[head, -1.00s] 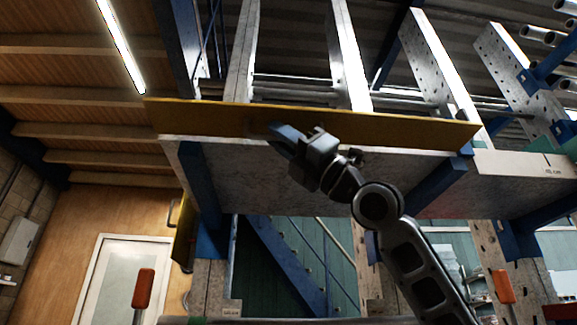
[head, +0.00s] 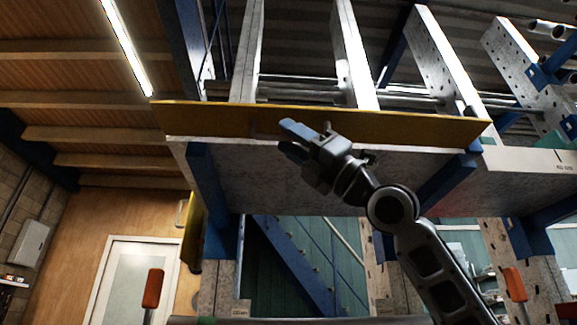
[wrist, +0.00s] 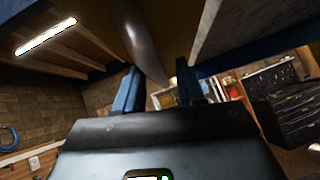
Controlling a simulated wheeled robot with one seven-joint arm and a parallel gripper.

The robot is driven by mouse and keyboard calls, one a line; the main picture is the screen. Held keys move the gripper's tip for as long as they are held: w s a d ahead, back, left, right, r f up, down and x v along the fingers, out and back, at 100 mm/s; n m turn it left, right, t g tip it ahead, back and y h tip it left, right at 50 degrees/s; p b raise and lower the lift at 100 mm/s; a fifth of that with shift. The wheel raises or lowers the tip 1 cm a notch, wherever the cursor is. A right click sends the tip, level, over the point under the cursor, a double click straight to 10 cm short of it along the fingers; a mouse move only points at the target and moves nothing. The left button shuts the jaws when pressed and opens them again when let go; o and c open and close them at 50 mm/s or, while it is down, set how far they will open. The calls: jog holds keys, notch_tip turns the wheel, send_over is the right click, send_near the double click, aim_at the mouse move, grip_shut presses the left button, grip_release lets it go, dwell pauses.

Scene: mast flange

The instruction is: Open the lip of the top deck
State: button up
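The lip is a long yellow-brown board (head: 410,124) along the front edge of the top deck (head: 330,185), whose grey underside shows in the head view. My gripper (head: 294,138) is in front of the lip's left-middle part, with its blue fingers pointing left. In the wrist view my gripper (wrist: 158,88) has its two blue fingers wide apart. A grey curved bar (wrist: 143,42), seemingly a handle, runs down between the fingers' directions. I cannot tell whether a finger touches it. The lip's dark yellow face (wrist: 175,20) is behind the bar.
Metal uprights (head: 354,55) rise behind the lip. Blue brackets (head: 205,185) and (head: 447,180) support the deck. A white door (head: 130,280) stands at the lower left. In the wrist view a dark tool cabinet (wrist: 285,100) stands at the right.

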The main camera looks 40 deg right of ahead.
jog(key=v, duration=0.6)
jog(key=shift+f+b, duration=0.25)
jog(key=shift+b, duration=0.15)
jog(key=shift+s+d, duration=0.15)
